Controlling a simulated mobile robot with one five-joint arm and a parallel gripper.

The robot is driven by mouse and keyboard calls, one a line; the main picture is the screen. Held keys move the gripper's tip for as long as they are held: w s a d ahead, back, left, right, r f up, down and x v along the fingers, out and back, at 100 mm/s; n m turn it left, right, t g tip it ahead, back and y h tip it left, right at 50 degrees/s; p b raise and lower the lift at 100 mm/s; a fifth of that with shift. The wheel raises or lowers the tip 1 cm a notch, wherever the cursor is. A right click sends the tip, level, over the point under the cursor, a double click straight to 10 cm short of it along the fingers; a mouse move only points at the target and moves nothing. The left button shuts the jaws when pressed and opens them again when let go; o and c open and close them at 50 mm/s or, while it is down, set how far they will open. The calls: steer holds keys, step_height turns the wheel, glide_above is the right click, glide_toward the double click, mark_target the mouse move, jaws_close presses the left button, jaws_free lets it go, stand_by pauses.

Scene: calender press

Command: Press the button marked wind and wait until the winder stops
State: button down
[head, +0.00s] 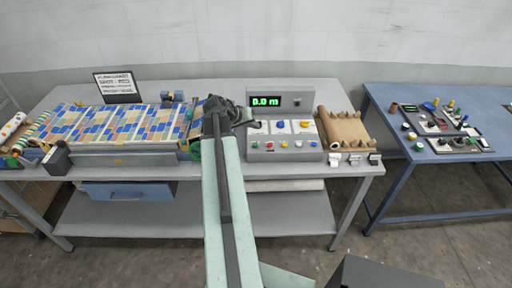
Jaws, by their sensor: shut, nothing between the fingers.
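The grey control box (310,155) stands on the grey bench, with a row of coloured buttons (284,144) on its front and blue-and-yellow panels above them. The button labels are too small to read, so I cannot tell which is marked wind. A display (266,101) above the box shows "0.0 m" in green. My gripper (256,125) is shut and empty, just at the left edge of the control box; I cannot tell whether it touches it. A brown roll or sheet (345,130) lies on a stand right of the box. I cannot tell which part is the winder.
A patterned blue, orange and white sheet (115,125) runs over the machine at left, with a sign (118,86) behind it. A blue table (440,170) at right holds small tools and parts.

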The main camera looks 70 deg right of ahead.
mark_target(254, 146)
step_height(254, 146, down, 8)
steer(key=b, duration=0.7)
steer(key=shift+r, duration=0.15)
stand_by(1.4)
steer(key=shift+f+b, duration=0.35)
steer(key=shift+f, duration=0.05)
steer(key=shift+f+b, duration=0.35)
stand_by(0.4)
stand_by(0.3)
steer(key=shift+r+p, duration=0.8)
steer(key=shift+r, duration=0.1)
step_height(254, 146, up, 5)
steer(key=p, duration=0.5)
